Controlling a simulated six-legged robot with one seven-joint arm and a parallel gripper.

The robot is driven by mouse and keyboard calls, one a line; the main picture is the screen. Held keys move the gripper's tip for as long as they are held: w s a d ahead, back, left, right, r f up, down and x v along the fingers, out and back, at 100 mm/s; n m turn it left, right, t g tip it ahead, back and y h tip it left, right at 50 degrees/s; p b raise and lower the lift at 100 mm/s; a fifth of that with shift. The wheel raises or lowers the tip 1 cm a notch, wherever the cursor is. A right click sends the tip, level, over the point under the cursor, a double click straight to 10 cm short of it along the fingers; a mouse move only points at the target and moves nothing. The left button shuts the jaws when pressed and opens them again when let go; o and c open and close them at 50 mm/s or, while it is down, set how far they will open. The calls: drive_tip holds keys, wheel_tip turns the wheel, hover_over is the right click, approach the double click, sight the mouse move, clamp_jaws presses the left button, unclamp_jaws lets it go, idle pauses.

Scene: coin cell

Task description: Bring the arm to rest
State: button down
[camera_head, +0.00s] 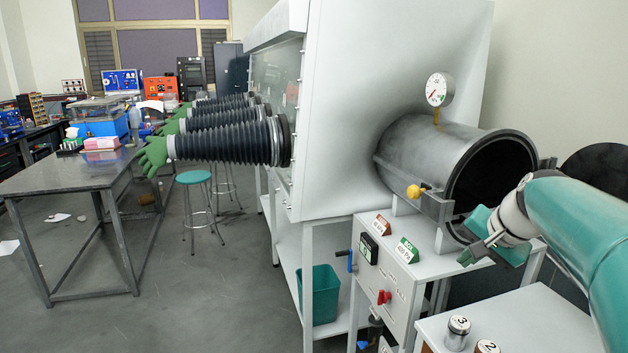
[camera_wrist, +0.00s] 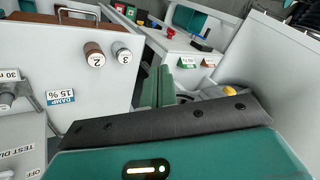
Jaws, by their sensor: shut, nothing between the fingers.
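My arm, teal and white, comes in from the right of the head view. My gripper (camera_head: 468,258) is in front of the open mouth of the grey antechamber cylinder (camera_head: 415,150), above the white control stand. In the wrist view my gripper's two green fingers (camera_wrist: 166,86) lie side by side, shut and empty. The control stand with its red and blue knobs shows beyond them. The tip of the fingers looks apart from the stand.
Below my arm is a white table (camera_head: 540,325) with numbered canisters 3 (camera_head: 458,330) and 2 (camera_head: 487,346). A round dark door (camera_head: 597,170) stands open at the right. The left floor (camera_head: 170,280) is mostly clear.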

drive_tip(key=s+a+f+n, duration=0.3)
drive_tip(key=s+a, duration=0.1)
drive_tip(key=s, duration=0.3)
drive_tip(key=s+a+f+n+h, duration=0.1)
drive_tip(key=s+a+f+n, duration=0.1)
drive_tip(key=s+a, duration=0.3)
drive_tip(key=s+a+f+n+h, duration=0.1)
drive_tip(key=s+a+f+n, duration=0.2)
drive_tip(key=s, duration=0.7)
drive_tip(key=shift+s+a+f+n+g, duration=0.35)
drive_tip(key=shift+a+f, duration=0.35)
drive_tip(key=shift+a, duration=0.35)
